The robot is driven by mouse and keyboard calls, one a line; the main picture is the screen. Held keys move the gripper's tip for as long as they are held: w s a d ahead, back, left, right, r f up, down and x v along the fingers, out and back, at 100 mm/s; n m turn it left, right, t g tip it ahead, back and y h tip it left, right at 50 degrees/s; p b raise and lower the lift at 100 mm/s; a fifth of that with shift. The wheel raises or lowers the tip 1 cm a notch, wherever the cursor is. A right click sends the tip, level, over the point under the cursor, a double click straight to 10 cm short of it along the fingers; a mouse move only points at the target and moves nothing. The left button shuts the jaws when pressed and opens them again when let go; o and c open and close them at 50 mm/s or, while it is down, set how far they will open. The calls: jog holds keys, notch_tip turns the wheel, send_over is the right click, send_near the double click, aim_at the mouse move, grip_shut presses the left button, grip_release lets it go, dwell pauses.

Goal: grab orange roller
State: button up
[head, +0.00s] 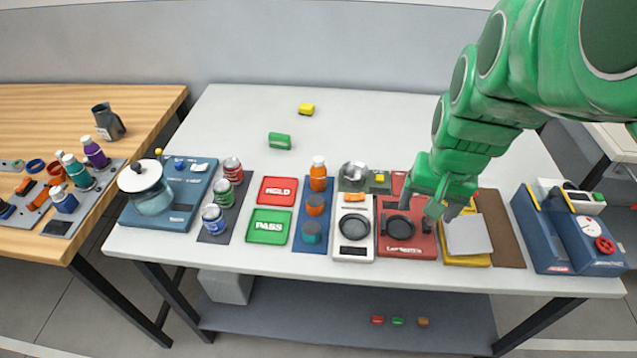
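My gripper (422,207) is green and points down over the red station on the white table. Its two fingers are apart with nothing visible between them, beside a round black dish (400,227). I cannot tell for sure which thing is the orange roller. Small orange pieces (25,185) lie on the grey mat on the wooden table at far left, well away from my gripper. An orange bottle (318,175) with a white cap and a short orange jar (315,205) stand on a blue mat, left of my gripper.
Cans (212,218), red HOLD (277,190) and green PASS (268,227) trays and a white scale (354,247) line the front. A glass kettle (150,188) stands left, a blue machine (570,235) right. Green (280,140) and yellow (306,109) blocks lie behind, with free room around.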

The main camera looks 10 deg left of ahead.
jog(key=w+f+n+g+h, duration=0.1)
jog(key=w+n+h, duration=0.1)
jog(key=w, duration=0.1)
jog(key=n+t+h, duration=0.2)
jog(key=n+h, duration=0.7)
jog(key=n, duration=0.8)
send_over(315, 203)
jog(key=d, duration=0.5)
notch_tip(315, 203, down, 9)
jog(key=a+f+n+t, duration=0.1)
jog(key=a+f+n, duration=0.1)
jog(key=a, duration=0.1)
jog(key=s+a+f+n+t+h, duration=0.1)
jog(key=a+n, duration=0.1)
jog(key=a, duration=0.2)
jog(key=s+a+f+n+t, duration=0.1)
jog(key=a+f+n, duration=0.1)
jog(key=a, duration=0.2)
jog(key=shift+a+f, duration=0.15)
jog(key=shift+f, duration=0.2)
jog(key=shift+s+a+f+n, duration=0.1)
jog(key=shift+s+f+n, duration=0.05)
jog(key=shift+f+n, duration=0.2)
jog(key=shift+f, duration=0.2)
jog(key=shift+x, duration=3.85)
jog(key=shift+r, duration=0.15)
